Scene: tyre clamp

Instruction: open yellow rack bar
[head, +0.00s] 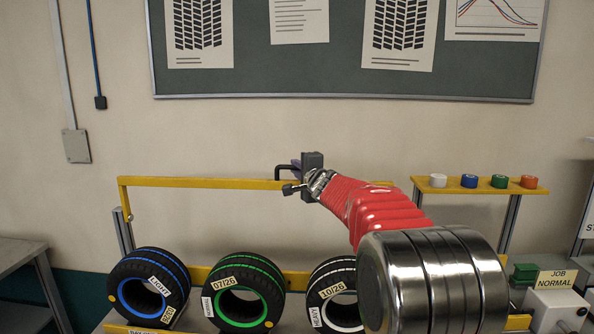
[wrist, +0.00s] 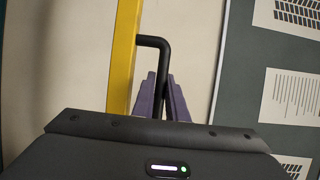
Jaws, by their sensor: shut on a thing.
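The yellow rack bar (head: 200,183) runs level above the row of tyres, in front of the wall. Its left end bends down to a grey post, and its right part passes behind my arm. In the wrist view the bar (wrist: 123,55) stands upright at the left of the fingers. A black bent handle (head: 281,170) sticks out from the bar; it also shows in the wrist view (wrist: 152,41). My gripper (head: 296,166) is at this handle, with its purple fingers (wrist: 164,90) shut around the handle's long part. The fingertips are partly hidden in the head view.
A light tyre with a blue ring (head: 126,285), a tyre with a green ring (head: 228,276) and a tyre with a white ring (head: 318,285) sit below the bar. A shelf (head: 460,190) with coloured rolls stands right. A noticeboard (head: 345,85) hangs behind.

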